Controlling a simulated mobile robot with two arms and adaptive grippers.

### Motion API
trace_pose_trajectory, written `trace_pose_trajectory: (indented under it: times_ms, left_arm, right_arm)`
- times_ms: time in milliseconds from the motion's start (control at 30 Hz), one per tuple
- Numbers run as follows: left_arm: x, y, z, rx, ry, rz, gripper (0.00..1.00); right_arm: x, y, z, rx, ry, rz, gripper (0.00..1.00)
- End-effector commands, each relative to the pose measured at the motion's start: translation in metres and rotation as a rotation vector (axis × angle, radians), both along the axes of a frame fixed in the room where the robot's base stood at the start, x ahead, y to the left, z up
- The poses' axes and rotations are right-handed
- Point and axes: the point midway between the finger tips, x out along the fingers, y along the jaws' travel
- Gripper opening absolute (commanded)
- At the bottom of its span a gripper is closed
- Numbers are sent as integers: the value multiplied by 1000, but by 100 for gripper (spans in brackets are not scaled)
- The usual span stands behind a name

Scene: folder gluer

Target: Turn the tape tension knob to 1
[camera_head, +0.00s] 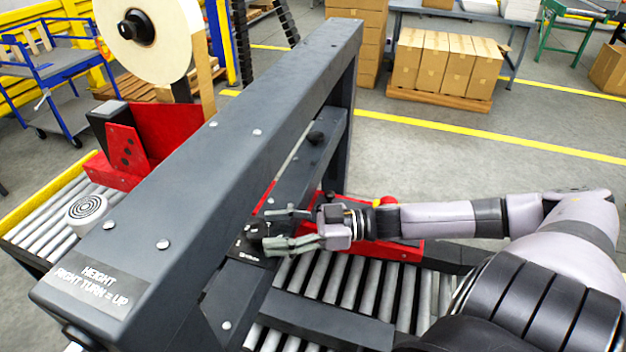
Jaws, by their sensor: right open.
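My right gripper (267,229) reaches in from the right and is open. Its fingers point left at a dark control panel under the machine's grey beam. A small dark knob (252,233) shows at the fingertips, partly hidden; I cannot tell whether they touch it, or read its setting. A small label below it is too small to read. Another black knob (316,137) sits farther back on a dark crossbar. I cannot tell for sure which is the tape tension knob. My left gripper is out of view.
The thick grey beam (230,130), labelled "HEIGHT RIGHT TURN = UP", runs diagonally left of my gripper. Roller conveyors (345,285) lie below it. A tape reel (172,35) stands at the upper left. Boxes (447,65) and open floor lie behind.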

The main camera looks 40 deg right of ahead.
Motion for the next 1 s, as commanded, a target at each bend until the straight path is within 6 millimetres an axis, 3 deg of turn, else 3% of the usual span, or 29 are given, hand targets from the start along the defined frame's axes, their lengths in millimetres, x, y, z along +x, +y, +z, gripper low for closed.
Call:
trace_pose_trajectory:
  times_ms: [400,1000]
  left_arm:
    - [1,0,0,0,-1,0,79]
    - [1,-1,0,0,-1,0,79]
  right_arm:
    - [-28,-37,-2,-3,6,1,55]
    - [-47,-63,-1,1,1,0,55]
